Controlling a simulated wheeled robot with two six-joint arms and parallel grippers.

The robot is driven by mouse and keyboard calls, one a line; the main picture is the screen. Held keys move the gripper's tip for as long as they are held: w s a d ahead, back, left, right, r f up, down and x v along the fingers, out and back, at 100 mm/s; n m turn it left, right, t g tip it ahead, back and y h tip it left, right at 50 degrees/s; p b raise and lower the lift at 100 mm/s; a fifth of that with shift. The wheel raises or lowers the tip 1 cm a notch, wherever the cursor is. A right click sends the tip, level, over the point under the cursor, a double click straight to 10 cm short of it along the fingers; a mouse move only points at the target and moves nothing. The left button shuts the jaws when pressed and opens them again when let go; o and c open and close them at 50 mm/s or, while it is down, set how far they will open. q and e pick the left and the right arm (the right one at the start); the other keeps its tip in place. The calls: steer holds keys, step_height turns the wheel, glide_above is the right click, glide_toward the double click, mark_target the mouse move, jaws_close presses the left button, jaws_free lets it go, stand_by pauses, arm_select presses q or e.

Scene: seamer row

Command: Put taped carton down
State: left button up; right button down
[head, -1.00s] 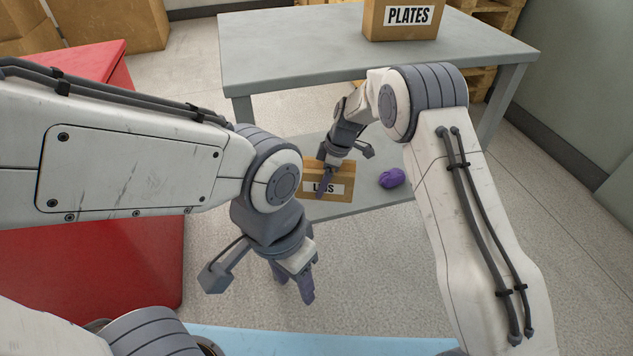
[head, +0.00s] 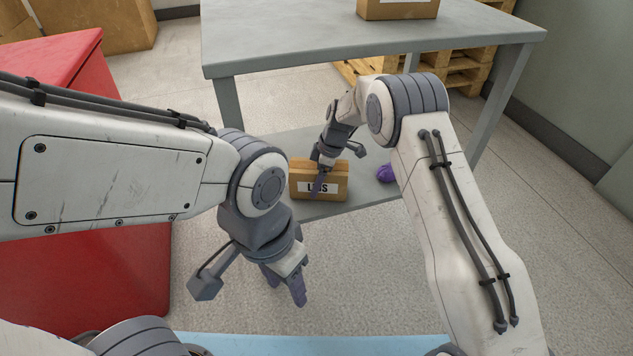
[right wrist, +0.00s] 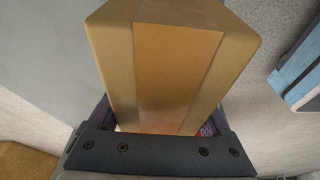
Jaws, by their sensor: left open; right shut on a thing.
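The taped carton (head: 335,171) is a small brown box with a partly covered white label in the head view. It is over the grey lower shelf (head: 300,211) of the table; I cannot tell whether it touches the shelf. My right gripper (head: 318,178) is shut on it from above, one finger crossing the label. In the right wrist view the carton (right wrist: 112,50) fills the middle between the fingers, with a tape strip (right wrist: 175,65) down its face. My left gripper (head: 284,284) is open and empty, nearer to me, above the floor.
A purple object (head: 386,173) lies on the shelf right of the carton, partly hidden by my right arm. The grey table top (head: 300,45) is above, bearing another carton (head: 400,9). A red cabinet (head: 90,270) stands at left, and pallets (head: 450,70) stand behind.

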jaws_free()
steer(key=shift+f, duration=0.1)
steer(key=p+v, duration=0.3)
steer(key=v, duration=0.1)
steer(key=d+p, duration=0.1)
steer(key=d, duration=0.3)
steer(key=d+p, duration=0.1)
steer(key=d, duration=0.3)
steer(key=s+d+p, duration=0.1)
steer(key=d, duration=0.2)
steer(key=shift+d+f, duration=0.3)
steer(key=shift+d, duration=0.1)
